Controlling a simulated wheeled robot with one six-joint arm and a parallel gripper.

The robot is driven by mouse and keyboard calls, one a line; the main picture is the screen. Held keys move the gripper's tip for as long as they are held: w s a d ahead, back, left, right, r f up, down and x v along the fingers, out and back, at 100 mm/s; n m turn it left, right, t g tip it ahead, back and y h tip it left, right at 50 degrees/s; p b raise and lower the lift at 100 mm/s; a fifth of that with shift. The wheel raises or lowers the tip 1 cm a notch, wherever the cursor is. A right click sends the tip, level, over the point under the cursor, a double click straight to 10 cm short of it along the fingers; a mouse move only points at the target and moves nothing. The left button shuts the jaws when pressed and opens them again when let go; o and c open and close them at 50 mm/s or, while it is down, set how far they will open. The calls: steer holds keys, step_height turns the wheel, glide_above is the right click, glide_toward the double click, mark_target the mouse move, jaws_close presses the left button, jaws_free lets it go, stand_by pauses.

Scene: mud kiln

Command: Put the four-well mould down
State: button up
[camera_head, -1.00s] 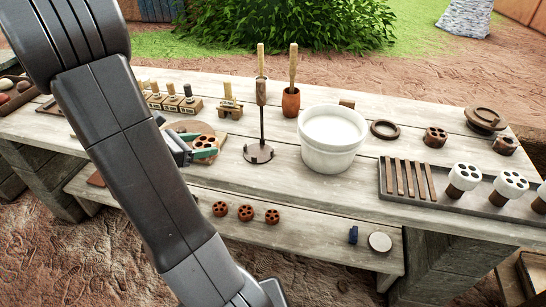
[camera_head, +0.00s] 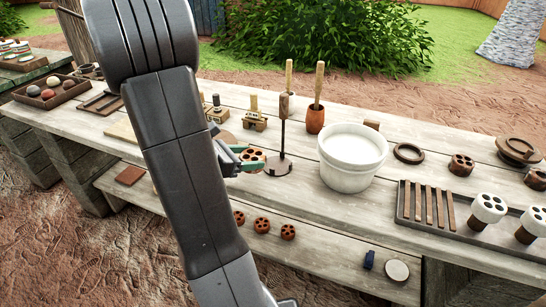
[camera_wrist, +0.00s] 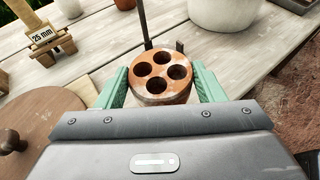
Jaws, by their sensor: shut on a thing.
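The four-well mould (camera_wrist: 162,80) is a round terracotta block with four holes in its top. In the wrist view it sits between the green fingers of my gripper (camera_wrist: 163,88), which is shut on its sides. The mould looks upright, with its wells facing up. In the head view the mould (camera_head: 254,154) and my gripper (camera_head: 247,160) are near the middle of the bench, just left of the rod stand (camera_head: 280,165). I cannot tell whether the mould's underside touches the bench; its lower part is hidden.
A round brown board (camera_wrist: 65,135) with a knob lies left of my gripper. A block marked 25 mm (camera_wrist: 42,38) stands beyond it. A white bucket (camera_head: 352,160) and a slatted tray (camera_head: 405,212) are to the right. Three similar moulds (camera_head: 262,225) sit on the lower shelf.

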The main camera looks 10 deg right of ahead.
steer(key=w+d, duration=0.1)
steer(key=d, duration=0.1)
steer(key=w+d, duration=0.1)
steer(key=d, duration=0.2)
steer(key=w+d, duration=0.1)
steer(key=d, duration=0.1)
steer(key=shift+w+d, duration=0.1)
steer(key=shift+d, duration=0.25)
steer(key=shift+f+b, duration=0.4)
steer(key=shift+f, duration=1.35)
steer(key=shift+f, duration=0.2)
steer(key=o, duration=1.2)
steer(key=shift+r, duration=0.25)
steer(key=p+v, duration=0.1)
steer(key=v, duration=1.1)
steer(key=shift+f, duration=0.1)
